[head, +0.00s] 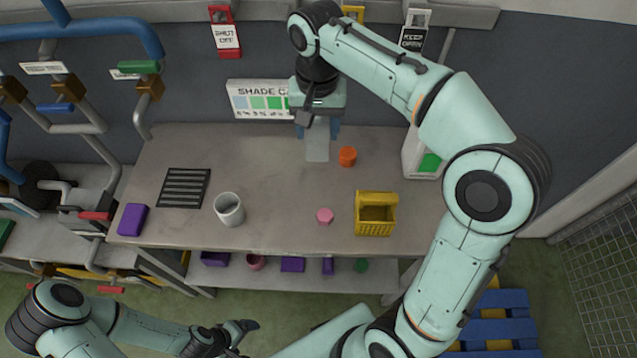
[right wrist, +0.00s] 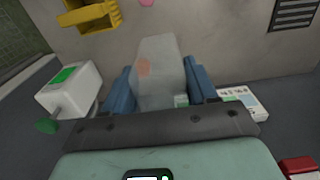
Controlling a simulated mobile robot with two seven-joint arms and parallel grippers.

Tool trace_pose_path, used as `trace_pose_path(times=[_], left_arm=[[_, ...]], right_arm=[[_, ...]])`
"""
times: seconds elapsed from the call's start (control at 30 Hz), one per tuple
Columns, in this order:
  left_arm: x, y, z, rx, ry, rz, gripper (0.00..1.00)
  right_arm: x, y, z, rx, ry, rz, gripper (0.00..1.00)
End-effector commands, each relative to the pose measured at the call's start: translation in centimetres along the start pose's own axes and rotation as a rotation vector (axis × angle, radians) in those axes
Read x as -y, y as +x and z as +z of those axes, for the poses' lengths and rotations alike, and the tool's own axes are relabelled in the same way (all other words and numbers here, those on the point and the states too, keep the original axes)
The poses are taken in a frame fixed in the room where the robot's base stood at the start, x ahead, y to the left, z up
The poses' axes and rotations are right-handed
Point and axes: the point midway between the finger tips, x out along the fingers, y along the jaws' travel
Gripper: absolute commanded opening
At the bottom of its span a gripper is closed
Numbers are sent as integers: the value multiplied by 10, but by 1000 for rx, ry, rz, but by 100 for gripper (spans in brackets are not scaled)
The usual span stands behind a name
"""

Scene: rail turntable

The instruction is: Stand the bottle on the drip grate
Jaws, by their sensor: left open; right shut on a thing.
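The bottle (head: 317,150) is pale and translucent, at the back of the grey table. My right gripper (head: 319,133) is shut on it from above, its blue fingers on either side. The right wrist view shows the bottle (right wrist: 160,75) between the fingers (right wrist: 160,88). It looks roughly upright; I cannot tell whether it touches the table. The drip grate (head: 184,188) is a dark slatted square at the table's left, apart from the bottle; its corner shows in the wrist view (right wrist: 294,14). My left gripper (head: 240,335) is open and empty, low in front of the table.
On the table (head: 270,180) are a white mug (head: 229,209) right of the grate, a purple block (head: 132,219), a pink piece (head: 325,216), an orange cup (head: 347,157) near the bottle and a yellow basket (head: 375,220). A shade card (head: 257,100) stands behind. The grate is bare.

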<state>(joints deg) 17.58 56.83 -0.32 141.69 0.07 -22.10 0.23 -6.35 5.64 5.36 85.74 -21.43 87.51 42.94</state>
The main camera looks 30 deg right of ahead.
Motion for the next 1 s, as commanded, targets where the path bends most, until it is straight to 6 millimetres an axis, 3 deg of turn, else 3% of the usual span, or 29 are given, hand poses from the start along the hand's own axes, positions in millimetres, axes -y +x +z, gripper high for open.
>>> trace_pose_path(times=[0.5,0.77,1.0], left_arm=[[20,30,25,32,-12,-11,87],[21,33,27,34,-12,-12,87],[24,38,30,38,-14,-13,87]], right_arm=[[-2,131,3,7,1,5,27],[-1,157,2,3,1,3,27],[-1,191,3,4,1,3,27]])
